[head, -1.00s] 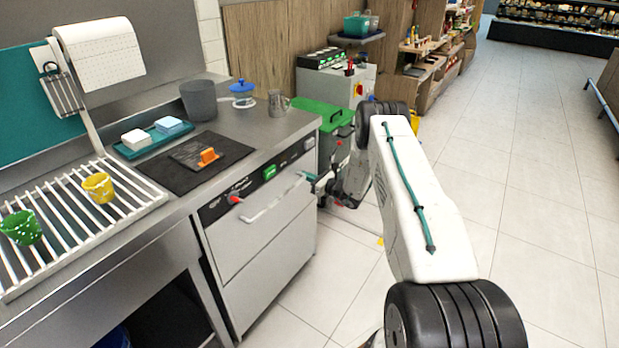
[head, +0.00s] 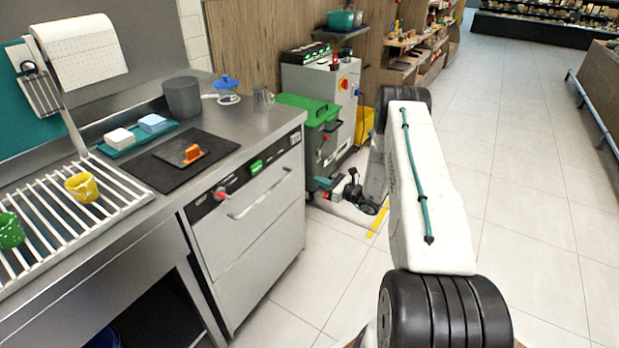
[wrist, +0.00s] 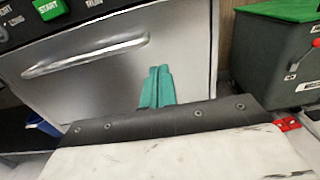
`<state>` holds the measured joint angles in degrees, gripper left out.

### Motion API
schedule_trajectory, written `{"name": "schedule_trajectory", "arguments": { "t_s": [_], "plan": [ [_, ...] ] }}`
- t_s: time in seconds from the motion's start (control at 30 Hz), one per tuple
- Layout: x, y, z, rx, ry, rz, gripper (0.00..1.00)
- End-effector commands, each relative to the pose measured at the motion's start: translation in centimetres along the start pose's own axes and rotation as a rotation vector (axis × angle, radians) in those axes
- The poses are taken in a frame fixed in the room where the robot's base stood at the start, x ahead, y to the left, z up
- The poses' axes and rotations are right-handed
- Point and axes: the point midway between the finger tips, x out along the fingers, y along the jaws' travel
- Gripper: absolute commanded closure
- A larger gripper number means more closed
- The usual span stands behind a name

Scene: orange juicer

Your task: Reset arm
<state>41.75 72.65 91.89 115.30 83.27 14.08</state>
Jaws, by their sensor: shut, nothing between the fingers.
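My gripper shows in the wrist view as two teal fingers (wrist: 157,88) pressed together, with nothing between them. It points toward the steel front of the dishwasher (wrist: 185,45), whose bar handle (wrist: 85,58) is to the left of the fingers. I cannot tell the exact gap to the door. In the head view my white arm link reaches forward on the right, and the wrist is low on the floor side, right of the dishwasher (head: 250,225).
A green-lidded bin (head: 305,125) and a grey machine (head: 335,80) stand behind the arm. Tiled floor (head: 530,190) is clear on the right.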

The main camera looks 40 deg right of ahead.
Motion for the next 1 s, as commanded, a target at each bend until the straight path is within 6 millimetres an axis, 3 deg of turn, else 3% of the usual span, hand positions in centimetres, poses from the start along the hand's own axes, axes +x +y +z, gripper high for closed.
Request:
{"name": "schedule_trajectory", "arguments": {
  "t_s": [0.17,0.47,0.6,0.67,0.87,1.0],
  "plan": [
    [-1.2,0.1,0.0,0.001,0.000,0.000,1.00],
    [-1.4,0.8,-0.5,-0.020,0.019,0.031,1.00],
    [-2.3,4.5,-2.1,-0.024,0.077,0.149,1.00],
    [-2.9,6.5,-1.6,-0.043,0.104,0.228,1.00],
    [-3.5,13.0,3.5,-0.169,0.167,0.525,1.00],
    [-4.3,17.5,8.2,-0.289,0.201,0.737,1.00]
  ]
}}
